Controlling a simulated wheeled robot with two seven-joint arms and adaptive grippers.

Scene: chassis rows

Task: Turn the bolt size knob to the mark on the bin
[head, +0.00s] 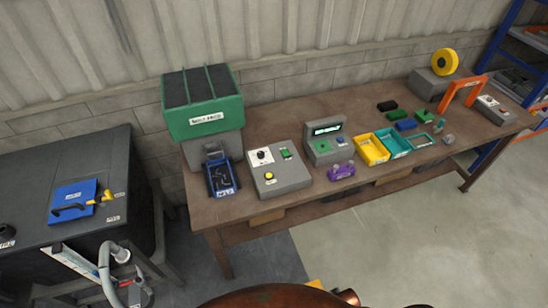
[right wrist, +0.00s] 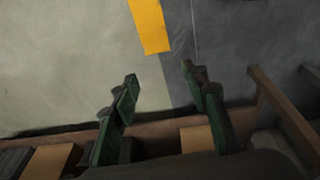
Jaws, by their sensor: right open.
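The bolt size knob (head: 261,155) is a small black dial on a white plate, at the back left of a grey control box (head: 282,181) on the bench. Its pointer direction is too small to read. The box also has a green switch (head: 286,154) and a yellow button (head: 269,175). Left of it, a blue bin (head: 222,177) holds dark bolts; its white front label may read M12, but I cannot be sure. The bin stands below a green bolt feed hopper (head: 205,117). My right gripper (right wrist: 158,76) is open and empty in the right wrist view, above the floor. My left gripper is not in view.
On the brown bench (head: 335,200), a grey device with a display (head: 326,143), a purple object (head: 341,172), a yellow tray (head: 371,150) and teal trays stand right of the control box. A dark cabinet (head: 60,170) stands left. The bench front strip is mostly clear.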

